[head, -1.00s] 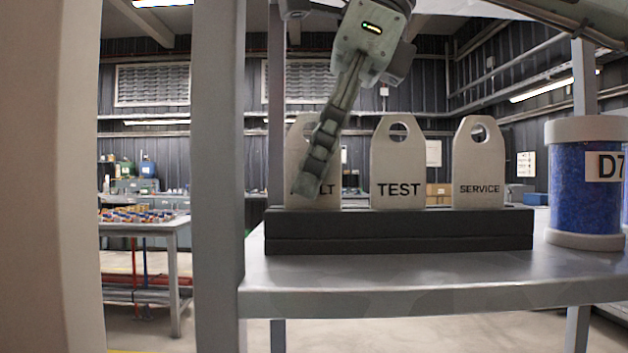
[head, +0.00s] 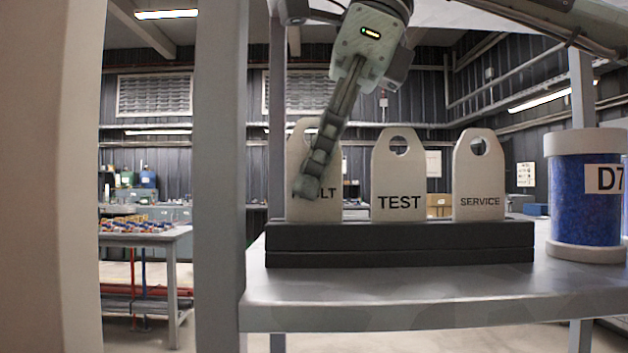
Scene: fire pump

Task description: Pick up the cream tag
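Three pale cream-grey tags with a hole near the top stand upright in a row in a dark slotted block (head: 400,246). The left tag (head: 297,170) has lettering partly hidden, ending in "LT". The middle tag (head: 398,176) reads TEST and the right tag (head: 479,178) reads SERVICE. Their shades are close, so I cannot clearly tell which is the cream one. My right gripper (head: 308,187) comes down from above, its fingers slanting across the left tag. The fingers show edge-on, so the gap between them and any contact are hidden. My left gripper is out of view.
The block stands on a grey metal shelf (head: 430,303) with an upright post (head: 218,180) at its left. A blue-filled jar (head: 585,205) marked D7 stands right of the block. A table (head: 145,238) with small parts is far behind at left.

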